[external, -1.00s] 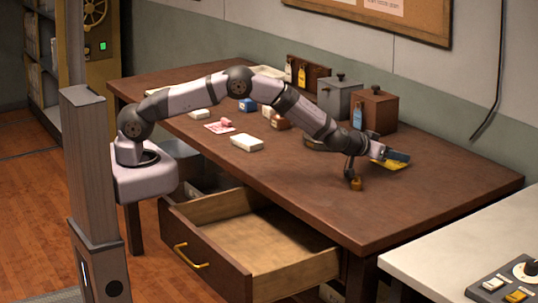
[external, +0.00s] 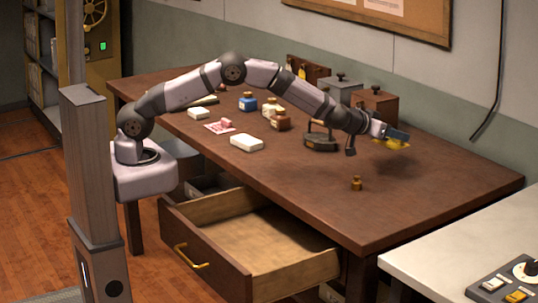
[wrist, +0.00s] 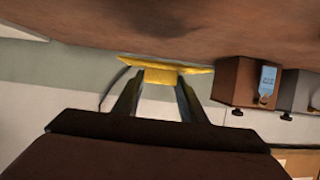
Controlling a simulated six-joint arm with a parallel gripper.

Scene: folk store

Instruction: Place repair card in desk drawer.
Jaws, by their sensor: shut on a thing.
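The repair card looks like a flat yellow piece (external: 393,144) at the end of my gripper (external: 386,138). My gripper is shut on it and holds it above the right part of the desk top, with its shadow on the wood below. In the wrist view the yellow card (wrist: 165,72) spans between my two fingertips (wrist: 158,82), seen nearly edge-on. Any writing on it cannot be read. The desk drawer (external: 248,245) is pulled open at the desk's front, below and left of the card. Its visible floor is bare.
A small brass weight (external: 356,184) stands on the desk top (external: 300,190) below my gripper. A dark iron-like object (external: 320,140), a white box (external: 247,143) and ink bottles (external: 248,102) stand further left. Two boxes, one brown (external: 375,104), stand against the wall.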

